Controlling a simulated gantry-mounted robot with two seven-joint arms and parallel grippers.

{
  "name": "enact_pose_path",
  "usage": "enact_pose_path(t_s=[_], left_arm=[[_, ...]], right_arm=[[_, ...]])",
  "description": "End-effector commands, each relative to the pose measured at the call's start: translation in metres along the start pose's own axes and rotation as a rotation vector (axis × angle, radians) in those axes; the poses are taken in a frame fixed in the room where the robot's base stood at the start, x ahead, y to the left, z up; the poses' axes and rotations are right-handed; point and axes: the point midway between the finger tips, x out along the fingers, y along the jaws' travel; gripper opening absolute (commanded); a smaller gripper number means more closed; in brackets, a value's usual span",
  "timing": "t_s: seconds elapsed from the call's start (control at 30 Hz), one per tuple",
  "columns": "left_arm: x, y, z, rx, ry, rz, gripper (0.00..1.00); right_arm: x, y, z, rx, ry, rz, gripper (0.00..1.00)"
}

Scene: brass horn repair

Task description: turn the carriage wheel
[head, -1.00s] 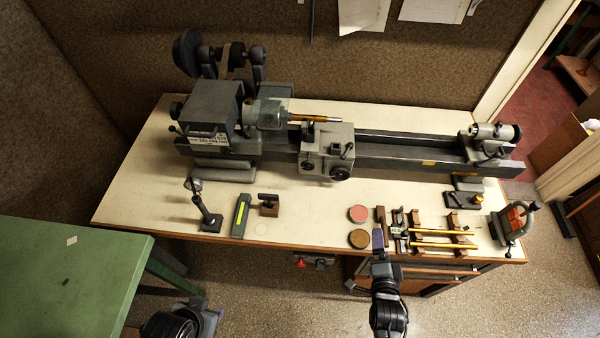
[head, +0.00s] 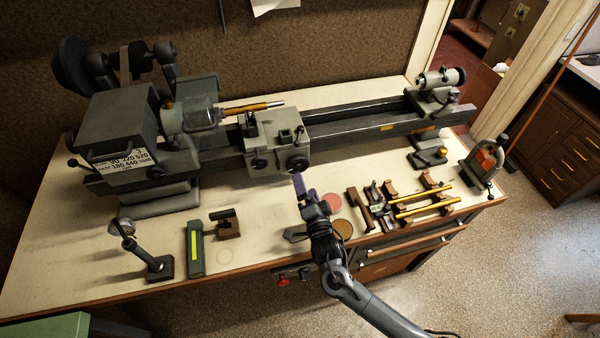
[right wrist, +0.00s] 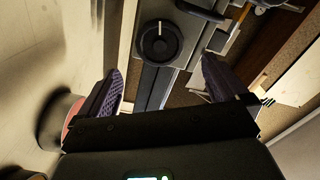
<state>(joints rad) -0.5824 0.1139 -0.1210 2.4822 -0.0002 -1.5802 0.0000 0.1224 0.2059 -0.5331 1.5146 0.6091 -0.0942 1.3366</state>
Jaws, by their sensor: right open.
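The carriage (head: 276,140) is a grey block on the lathe bed. The carriage wheel (head: 298,164) is a dark round handwheel on its front face. In the right wrist view the wheel (right wrist: 160,42) shows a pale mark on its rim and lies beyond the fingertips, roughly between them. My right gripper (head: 299,205) is open and empty in front of the carriage, with one purple-padded finger close below the wheel. Its two fingers (right wrist: 164,82) stand wide apart in the right wrist view, with no contact with the wheel visible. My left gripper is out of view.
Red and brown round pads (head: 342,227) lie just right of my right gripper. A wooden rack with brass rods (head: 415,206) stands further right. A green block (head: 194,248) and a small stand (head: 158,265) are at the left front.

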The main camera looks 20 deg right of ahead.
Motion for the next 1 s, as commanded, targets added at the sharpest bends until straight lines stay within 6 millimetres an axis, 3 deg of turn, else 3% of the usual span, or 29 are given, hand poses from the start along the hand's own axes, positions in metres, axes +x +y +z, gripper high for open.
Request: enact_pose_path(t_s=[0.2,0.4,0.87,1.0], left_arm=[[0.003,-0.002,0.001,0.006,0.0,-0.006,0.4],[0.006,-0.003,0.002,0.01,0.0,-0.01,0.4],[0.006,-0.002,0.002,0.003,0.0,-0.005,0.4],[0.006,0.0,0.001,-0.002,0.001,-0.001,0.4]], right_arm=[[0.037,0.0,0.0,-0.001,0.0,-0.001,1.0],[0.06,0.001,0.0,-0.002,0.0,0.0,1.0],[0.07,0.0,0.0,0.0,-0.001,0.001,1.0],[0.07,0.0,0.0,0.0,-0.001,0.0,0.83]])
